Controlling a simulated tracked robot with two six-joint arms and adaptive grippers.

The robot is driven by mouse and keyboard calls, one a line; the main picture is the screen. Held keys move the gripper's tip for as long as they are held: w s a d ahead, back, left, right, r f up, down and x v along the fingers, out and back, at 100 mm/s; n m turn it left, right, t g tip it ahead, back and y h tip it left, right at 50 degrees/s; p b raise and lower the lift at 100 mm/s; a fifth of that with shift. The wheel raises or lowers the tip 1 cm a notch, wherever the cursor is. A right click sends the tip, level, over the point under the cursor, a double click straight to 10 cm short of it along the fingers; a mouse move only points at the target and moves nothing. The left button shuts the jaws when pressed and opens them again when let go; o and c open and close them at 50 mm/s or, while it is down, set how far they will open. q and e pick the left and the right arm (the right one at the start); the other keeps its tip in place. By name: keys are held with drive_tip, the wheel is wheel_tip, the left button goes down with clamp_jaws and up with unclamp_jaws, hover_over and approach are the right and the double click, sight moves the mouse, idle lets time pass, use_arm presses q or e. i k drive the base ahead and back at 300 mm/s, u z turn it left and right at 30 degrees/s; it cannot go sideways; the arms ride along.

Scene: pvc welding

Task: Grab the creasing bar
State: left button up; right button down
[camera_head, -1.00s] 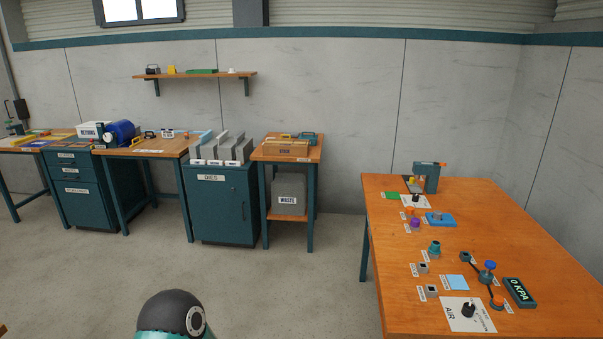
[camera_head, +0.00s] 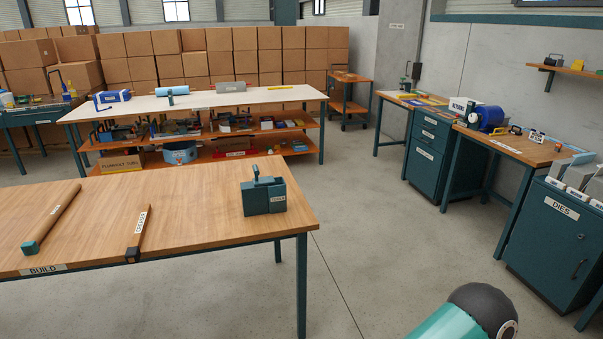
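A thin wooden bar with a dark end block (camera_head: 139,234) lies on the near wooden table (camera_head: 220,190). Its small white label is hard to read but seems to say creaser, so it looks like the creasing bar. It points away from the table's front edge, with the dark end close to that edge. Neither of my grippers is in view. Only a teal and dark grey part of my own body shows at the bottom right.
A thicker wooden roller (camera_head: 52,217) lies left of the bar. A teal block with a handle (camera_head: 263,193) stands to its right. Floor (camera_head: 400,220) is clear right of the table. A white-topped bench (camera_head: 215,100) and stacked cartons (camera_head: 240,50) stand behind.

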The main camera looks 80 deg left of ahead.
sight(133, 255)
drive_tip(key=z, duration=1.7)
drive_tip(key=i, duration=0.1)
drive_tip(key=u, duration=2.75)
drive_tip(key=i, duration=0.2)
drive_tip(key=u, duration=2.1)
drive_tip(key=k, duration=0.6)
drive_tip(key=u, duration=0.35)
drive_tip(key=i, duration=1.65)
drive_tip(key=z, duration=0.3)
